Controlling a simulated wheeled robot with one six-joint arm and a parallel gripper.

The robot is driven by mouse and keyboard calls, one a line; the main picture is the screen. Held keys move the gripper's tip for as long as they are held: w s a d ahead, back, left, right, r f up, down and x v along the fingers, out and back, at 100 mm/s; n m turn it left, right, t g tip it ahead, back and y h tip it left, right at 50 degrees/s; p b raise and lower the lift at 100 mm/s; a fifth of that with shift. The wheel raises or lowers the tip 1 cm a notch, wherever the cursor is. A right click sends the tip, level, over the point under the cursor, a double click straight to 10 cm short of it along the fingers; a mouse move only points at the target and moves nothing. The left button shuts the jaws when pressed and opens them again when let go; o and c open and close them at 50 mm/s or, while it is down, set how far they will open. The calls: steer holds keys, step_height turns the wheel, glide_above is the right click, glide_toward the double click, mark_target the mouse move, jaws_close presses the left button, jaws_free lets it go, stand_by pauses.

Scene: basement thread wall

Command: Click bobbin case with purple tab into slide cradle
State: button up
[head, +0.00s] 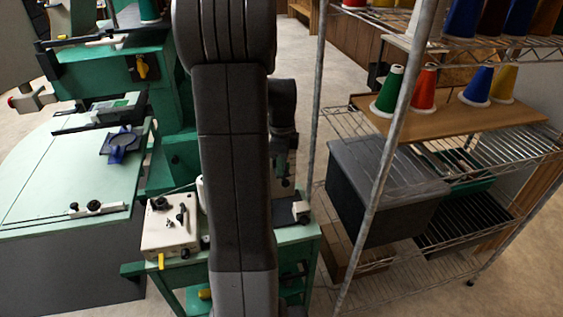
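My own arm rises through the middle of the head view and covers much of the scene behind it. The far part of my arm comes down behind it, and my gripper (288,183) is mostly hidden there, small and dark. I cannot tell whether it is open or holds anything. I cannot make out a bobbin case with a purple tab. A blue-violet piece on a dark plate (122,145) sits on the pale green machine table at the left; I cannot tell whether it is the slide cradle.
A cream box (170,225) with black knobs stands on a green stand (300,235). A green machine (165,75) and its pale table (50,190) fill the left. At the right, a wire rack (440,140) holds thread cones (479,85) and a dark bin (385,185); its post stands close to my arm.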

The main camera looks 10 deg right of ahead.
steer(key=shift+w+r, duration=0.15)
step_height(320, 180, up, 14)
steer(key=shift+f, duration=0.2)
steer(key=shift+f, duration=0.1)
stand_by(0.4)
step_height(320, 180, down, 11)
steer(key=shift+f, duration=0.15)
stand_by(0.3)
